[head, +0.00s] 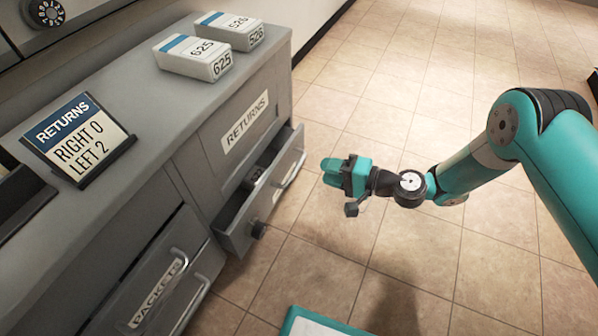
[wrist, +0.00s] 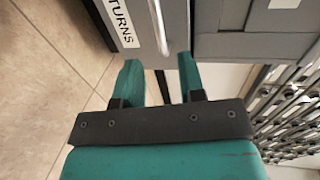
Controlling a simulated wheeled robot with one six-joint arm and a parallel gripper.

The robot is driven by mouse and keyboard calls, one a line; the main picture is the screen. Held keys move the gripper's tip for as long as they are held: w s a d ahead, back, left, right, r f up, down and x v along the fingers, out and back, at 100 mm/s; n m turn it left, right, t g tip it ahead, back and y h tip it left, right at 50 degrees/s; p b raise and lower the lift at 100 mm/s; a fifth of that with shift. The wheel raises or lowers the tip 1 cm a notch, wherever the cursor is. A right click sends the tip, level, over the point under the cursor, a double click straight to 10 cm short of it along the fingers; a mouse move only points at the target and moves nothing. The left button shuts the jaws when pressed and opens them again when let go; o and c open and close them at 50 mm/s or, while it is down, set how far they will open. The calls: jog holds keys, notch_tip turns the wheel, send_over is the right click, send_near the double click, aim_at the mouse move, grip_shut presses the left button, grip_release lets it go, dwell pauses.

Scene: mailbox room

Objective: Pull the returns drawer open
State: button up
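The returns drawer (head: 234,238) stands partly out of the grey cabinet, below a panel with a RETURNS label (head: 245,124). My gripper (head: 328,171) is to the right of the drawer front, with a gap to the handle. In the wrist view, my gripper (wrist: 159,75) has its two teal fingers apart with nothing held between them. The handle (wrist: 158,25) shows beyond and between the fingertips, beside part of the label (wrist: 122,22).
A packets drawer (head: 150,285) is at the lower left. A returns sign (head: 78,140) reading RIGHT 0, LEFT 2 and two white boxes (head: 192,57) (head: 229,30) stand on the cabinet top. A dark item (head: 252,178) shows inside the drawer. Tiled floor (head: 400,90) is clear.

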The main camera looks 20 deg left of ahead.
aim_at(299, 163)
jog(key=b+x, duration=0.4)
jog(key=x, duration=0.4)
jog(key=shift+a+f, duration=0.1)
jog(key=shift+a, duration=0.2)
grip_shut()
